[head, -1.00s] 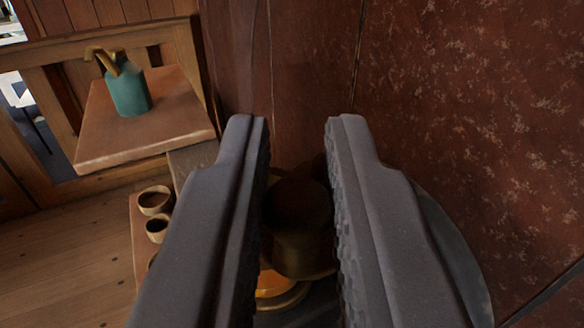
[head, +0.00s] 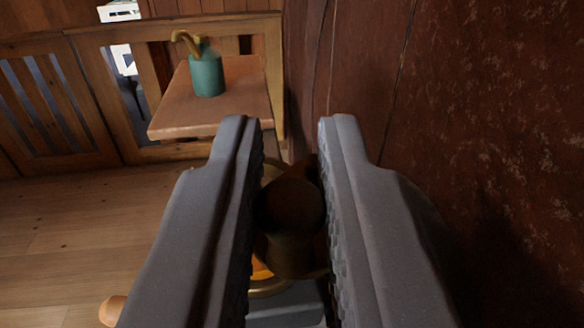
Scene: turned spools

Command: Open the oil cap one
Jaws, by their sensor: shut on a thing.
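My gripper (head: 288,135) reaches forward with a dark finger on each side of a dark brown, rounded, knob-like piece, which looks like the oil cap (head: 288,212). The fingers are shut on it, with their ribbed inner faces against its sides. Its far side and lower part are in shadow and partly covered by the fingers. Below it, an orange part with a brass-coloured rim (head: 268,288) shows between the fingers. I cannot tell how the cap is joined to what is under it.
A teal can with a brass spout (head: 207,75) stands on a brown wooden shelf (head: 165,120) at the back. A dark red wall (head: 480,120) rises close on the right. Wooden floor (head: 60,250) lies open on the left. A tan rounded object (head: 110,311) shows at the lower left.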

